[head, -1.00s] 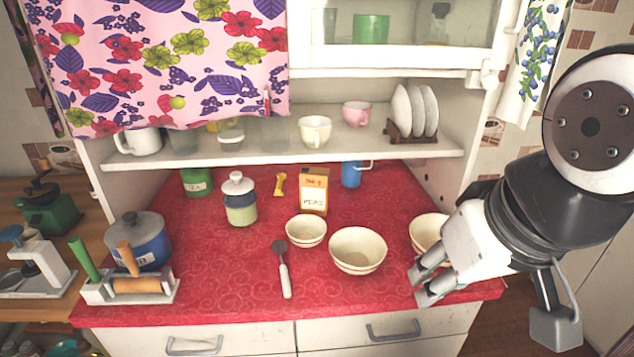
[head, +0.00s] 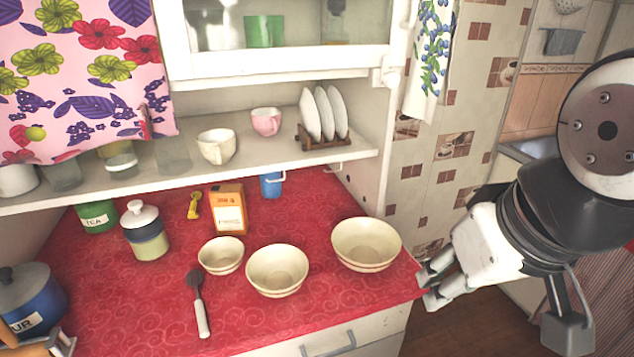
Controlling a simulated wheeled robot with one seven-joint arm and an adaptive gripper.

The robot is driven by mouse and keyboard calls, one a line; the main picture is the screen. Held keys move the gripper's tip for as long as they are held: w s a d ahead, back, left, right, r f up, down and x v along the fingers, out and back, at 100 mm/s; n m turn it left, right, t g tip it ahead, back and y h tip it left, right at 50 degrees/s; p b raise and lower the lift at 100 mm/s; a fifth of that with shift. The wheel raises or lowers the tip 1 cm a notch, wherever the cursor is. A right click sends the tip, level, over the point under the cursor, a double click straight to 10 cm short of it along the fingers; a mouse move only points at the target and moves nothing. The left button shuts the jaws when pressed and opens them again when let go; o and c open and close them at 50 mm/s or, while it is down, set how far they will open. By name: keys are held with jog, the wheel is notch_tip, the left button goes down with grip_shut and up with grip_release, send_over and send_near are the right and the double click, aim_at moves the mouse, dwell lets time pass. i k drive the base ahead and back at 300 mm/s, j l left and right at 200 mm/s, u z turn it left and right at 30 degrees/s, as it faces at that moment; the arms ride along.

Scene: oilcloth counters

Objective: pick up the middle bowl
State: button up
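Three cream bowls stand in a row on the red counter (head: 130,310) in the head view. The middle bowl (head: 277,270) sits between a smaller bowl (head: 221,255) on its left and a larger bowl (head: 366,243) on its right. The middle bowl is upright and looks empty. My gripper (head: 426,289) is at the counter's right edge, right of the large bowl and apart from the middle bowl. Its two fingers show with a small gap, but I cannot tell how far they are spread. Nothing is seen between them.
A spoon-like utensil (head: 199,302) lies left of the middle bowl. An orange box (head: 228,209), a lidded jar (head: 146,231) and a blue mug (head: 271,185) stand behind. A shelf (head: 290,162) with cups and a plate rack overhangs the back. The counter front is clear.

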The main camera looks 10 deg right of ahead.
aim_at(277, 271)
jog(key=k+j+z, duration=0.1)
jog(key=j, duration=0.4)
jog(key=k+j, duration=0.1)
jog(key=j, duration=0.4)
jog(key=k+j+z, duration=0.15)
jog(key=j, duration=0.35)
jog(key=i, duration=0.05)
